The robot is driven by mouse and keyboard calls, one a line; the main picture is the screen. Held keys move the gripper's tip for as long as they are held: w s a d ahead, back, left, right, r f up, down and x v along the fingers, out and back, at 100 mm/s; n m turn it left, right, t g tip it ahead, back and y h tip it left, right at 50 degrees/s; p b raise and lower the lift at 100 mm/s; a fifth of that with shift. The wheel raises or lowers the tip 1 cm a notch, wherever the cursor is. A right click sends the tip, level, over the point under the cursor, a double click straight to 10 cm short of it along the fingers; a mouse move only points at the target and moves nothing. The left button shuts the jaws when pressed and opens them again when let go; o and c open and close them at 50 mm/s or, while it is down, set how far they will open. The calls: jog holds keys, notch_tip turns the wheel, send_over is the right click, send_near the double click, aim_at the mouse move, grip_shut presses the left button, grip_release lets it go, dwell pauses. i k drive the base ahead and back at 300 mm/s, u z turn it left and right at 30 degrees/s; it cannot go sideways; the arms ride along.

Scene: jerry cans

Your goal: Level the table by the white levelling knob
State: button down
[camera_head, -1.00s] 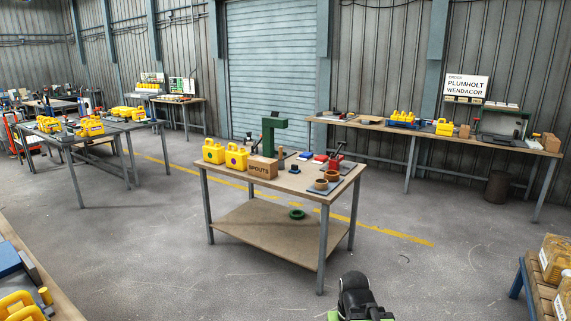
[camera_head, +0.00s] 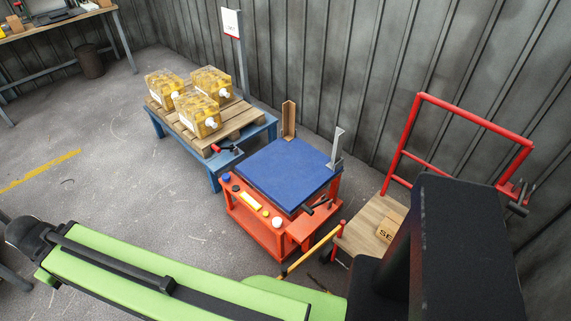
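A red table with a blue top (camera_head: 288,176) stands right of the middle of the head view. The blue top looks slightly tilted, but I cannot tell how far. On its red front face sit several controls. The white knob (camera_head: 277,222) is toward the right end of that face. My green and black arm crosses the lower left of the view, apart from the table. My gripper cannot be made out.
A blue stand with a wooden pallet (camera_head: 236,127) holds yellow containers (camera_head: 198,115) behind the table. A red trolley (camera_head: 360,228) with a box stands at the right, near the wall. A dark handle (camera_head: 320,206) juts from the table's right side. Open floor (camera_head: 120,170) lies at the left.

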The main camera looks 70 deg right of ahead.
aim_at(277, 222)
jog(key=z, duration=1.75)
jog(key=k, duration=0.3)
jog(key=z, duration=0.55)
jog(key=i, duration=0.75)
jog(key=z, duration=0.1)
jog(key=k, duration=0.65)
